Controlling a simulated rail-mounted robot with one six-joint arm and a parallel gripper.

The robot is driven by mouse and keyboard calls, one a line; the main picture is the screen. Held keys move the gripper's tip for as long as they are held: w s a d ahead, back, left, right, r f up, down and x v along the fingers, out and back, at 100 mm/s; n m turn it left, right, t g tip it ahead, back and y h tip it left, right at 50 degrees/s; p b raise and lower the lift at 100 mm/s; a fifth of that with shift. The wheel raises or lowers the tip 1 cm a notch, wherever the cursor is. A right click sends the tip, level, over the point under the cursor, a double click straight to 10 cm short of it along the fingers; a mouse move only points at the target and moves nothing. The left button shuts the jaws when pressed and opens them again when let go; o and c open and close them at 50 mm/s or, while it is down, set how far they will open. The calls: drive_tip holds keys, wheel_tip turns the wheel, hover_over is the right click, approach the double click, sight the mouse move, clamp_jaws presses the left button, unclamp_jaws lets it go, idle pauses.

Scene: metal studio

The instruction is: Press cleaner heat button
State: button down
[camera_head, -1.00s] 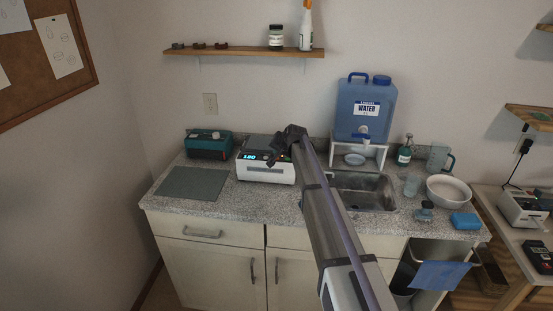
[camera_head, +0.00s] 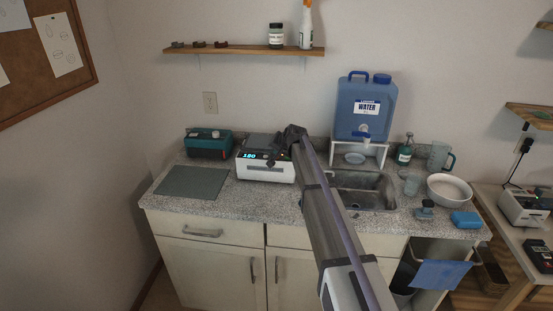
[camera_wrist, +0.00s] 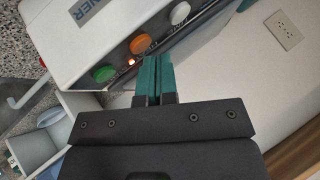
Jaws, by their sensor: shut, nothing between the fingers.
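The cleaner (camera_head: 265,176) is a white box with a dark front panel and a lit blue display reading about 180. In the wrist view the cleaner (camera_wrist: 92,28) shows lettering ending in "NER". Its panel has a green button (camera_wrist: 104,74), an orange button (camera_wrist: 140,43) and a white button (camera_wrist: 180,13). A small red light glows beside the orange button. The button captions are too small to read surely. My gripper (camera_wrist: 155,60) is shut and empty, its teal fingertips right by the orange button. I cannot tell whether they touch it.
A teal and dark device (camera_head: 208,145) and a grey mat (camera_head: 192,182) lie left of the cleaner. A sink (camera_head: 362,190) and a blue water jug (camera_head: 365,108) are to its right. The counter's front edge is near.

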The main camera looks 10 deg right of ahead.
drive_tip(key=shift+f, duration=0.3)
idle(0.4)
drive_tip(key=shift+r+p, duration=0.5)
drive_tip(key=shift+r, duration=0.15)
wheel_tip(320, 180, up, 6)
drive_tip(key=p, duration=0.6)
